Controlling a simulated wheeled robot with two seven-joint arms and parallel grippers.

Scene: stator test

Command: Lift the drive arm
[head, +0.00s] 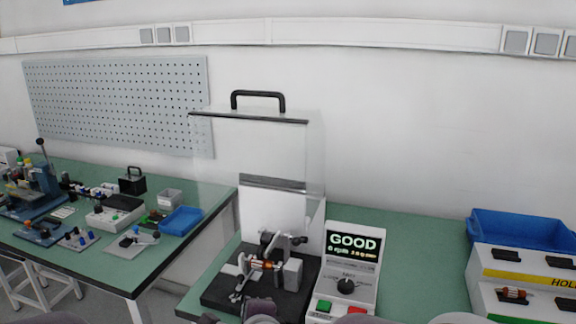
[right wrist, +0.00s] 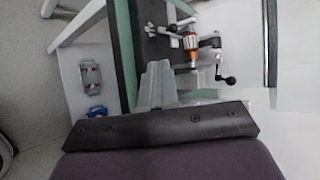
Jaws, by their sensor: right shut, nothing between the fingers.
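The test fixture's black base (head: 222,296) stands on the green bench. An orange-wound part (head: 262,264) lies in the fixture; it also shows in the right wrist view (right wrist: 190,43). A grey arm with dark ends (head: 284,243), which looks like the drive arm, is just behind the wound part. In the right wrist view a dark crank-like piece with a black knob (right wrist: 228,79) sits beside the wound part. My right gripper (right wrist: 159,66) is shut and empty, apart from the fixture parts, with its tips to their left in that view. My left gripper is not in view.
A clear guard with a black handle (head: 258,95) stands raised above the fixture. A tester (head: 347,270) reading GOOD is right of it. A blue bin (head: 520,230) and a white holder with a yellow stripe (head: 500,276) stand further right. A second bench is at left.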

